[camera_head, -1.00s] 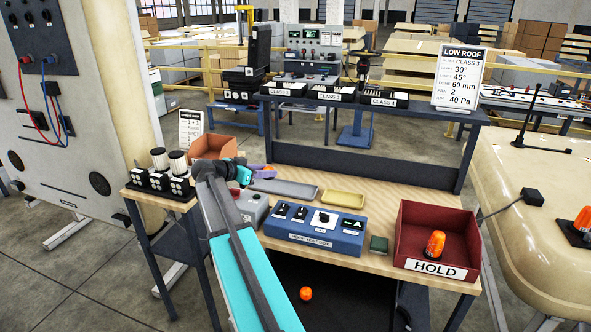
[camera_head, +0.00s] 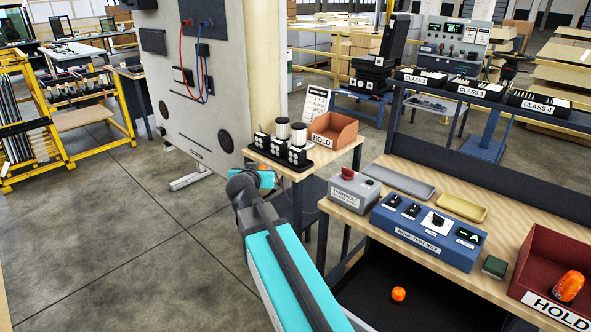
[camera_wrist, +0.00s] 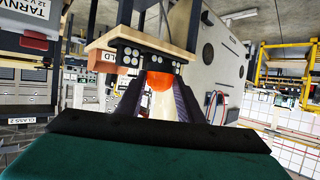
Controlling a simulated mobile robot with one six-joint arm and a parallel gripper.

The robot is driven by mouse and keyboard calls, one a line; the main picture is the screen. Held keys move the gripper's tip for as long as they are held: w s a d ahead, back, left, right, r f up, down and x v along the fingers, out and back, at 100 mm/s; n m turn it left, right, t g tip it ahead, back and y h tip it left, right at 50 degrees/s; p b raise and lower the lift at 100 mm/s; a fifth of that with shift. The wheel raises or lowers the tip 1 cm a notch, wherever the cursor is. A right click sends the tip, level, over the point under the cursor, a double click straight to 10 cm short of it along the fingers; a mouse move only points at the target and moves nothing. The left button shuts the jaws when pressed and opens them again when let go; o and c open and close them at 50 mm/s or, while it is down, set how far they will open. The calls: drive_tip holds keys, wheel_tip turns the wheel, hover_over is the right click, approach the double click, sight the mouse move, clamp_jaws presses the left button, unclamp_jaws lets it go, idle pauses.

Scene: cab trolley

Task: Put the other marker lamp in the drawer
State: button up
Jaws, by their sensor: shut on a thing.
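My gripper (camera_wrist: 160,98) is shut on an orange marker lamp (camera_wrist: 160,81), seen between the dark fingers in the wrist view. In the head view my arm largely hides the gripper (camera_head: 266,178), which is in front of the small side table, left of the bench. Another orange marker lamp (camera_head: 398,294) lies low under the bench top, in a dark space that looks like the open drawer (camera_head: 440,312). A third orange lamp (camera_head: 568,286) lies tilted in the red HOLD bin (camera_head: 540,250) at the right.
The bench carries a blue test box (camera_head: 425,235), a grey box with a red knob (camera_head: 352,195), a grey tray (camera_head: 400,181) and a yellow tray (camera_head: 462,207). The side table (camera_head: 335,158) holds white-topped cylinders and an orange-brown bin (camera_head: 333,131). Open floor lies at left.

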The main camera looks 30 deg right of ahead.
drive_tip(key=a+r+n+t+y, duration=0.1)
drive_tip(key=a+r+n+y, duration=0.1)
drive_tip(key=a, duration=0.4)
drive_tip(key=a+r+n+t+y, duration=0.1)
drive_tip(key=a+r+n+y, duration=0.2)
drive_tip(key=a+n+y, duration=0.1)
drive_tip(key=shift+a+r+y, duration=0.25)
drive_tip(key=shift+a+y, duration=0.25)
drive_tip(key=shift+a, duration=0.55)
drive_tip(key=shift+w, duration=0.1)
